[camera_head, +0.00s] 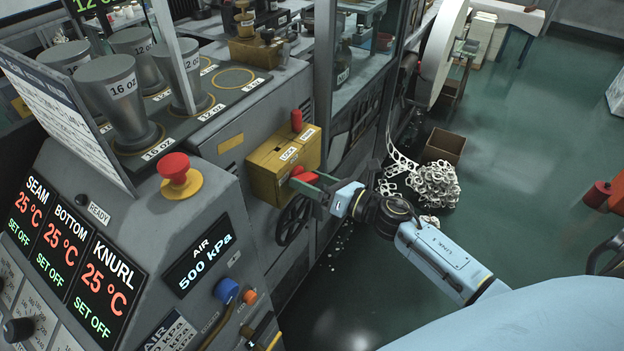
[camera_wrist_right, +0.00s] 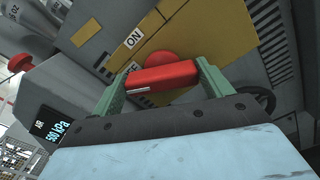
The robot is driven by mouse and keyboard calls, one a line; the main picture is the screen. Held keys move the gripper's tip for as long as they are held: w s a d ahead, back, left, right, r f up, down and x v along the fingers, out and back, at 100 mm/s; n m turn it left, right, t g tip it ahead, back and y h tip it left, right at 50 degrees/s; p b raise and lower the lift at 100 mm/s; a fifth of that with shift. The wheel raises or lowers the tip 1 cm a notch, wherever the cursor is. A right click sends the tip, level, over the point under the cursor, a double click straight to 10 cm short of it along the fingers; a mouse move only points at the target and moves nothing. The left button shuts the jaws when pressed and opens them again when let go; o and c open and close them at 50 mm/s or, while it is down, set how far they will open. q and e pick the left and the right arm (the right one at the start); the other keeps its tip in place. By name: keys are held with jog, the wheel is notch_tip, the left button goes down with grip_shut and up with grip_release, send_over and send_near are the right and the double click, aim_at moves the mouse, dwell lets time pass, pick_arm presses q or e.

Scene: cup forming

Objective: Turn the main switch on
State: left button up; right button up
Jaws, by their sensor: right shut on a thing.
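The main switch is a yellow box (camera_head: 268,172) on the side of the grey machine, with a red handle (camera_head: 303,174) on its front. In the right wrist view the yellow plate (camera_wrist_right: 205,32) carries an ON label (camera_wrist_right: 134,39) and a second label partly hidden behind the handle and finger. My right gripper (camera_head: 306,178) has its green fingers on both ends of the red handle, which also shows in the right wrist view (camera_wrist_right: 160,77). The handle lies nearly level in that view, in front of a round red hub. My left gripper is out of view.
A black handwheel (camera_head: 293,220) sits just below the switch box. A red emergency button (camera_head: 174,167) and a control panel with lit displays (camera_head: 199,265) stand to the left. A cardboard box (camera_head: 445,146) and a pile of white scrap (camera_head: 434,184) lie on the floor at right.

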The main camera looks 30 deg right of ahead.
jog(key=m+p, duration=0.1)
jog(key=m, duration=0.5)
jog(key=shift+w+d+m+p, duration=0.1)
jog(key=shift+d+m+p, duration=0.05)
jog(key=shift+m+p, duration=0.2)
jog(key=m+p, duration=0.1)
jog(key=m, duration=0.4)
jog(key=shift+d+f, duration=0.1)
jog(key=shift+f, duration=0.05)
jog(key=shift+m, duration=0.35)
jog(key=o, duration=1)
jog(key=b+v, duration=0.1)
jog(key=v, duration=1.2)
jog(key=shift+f, duration=0.1)
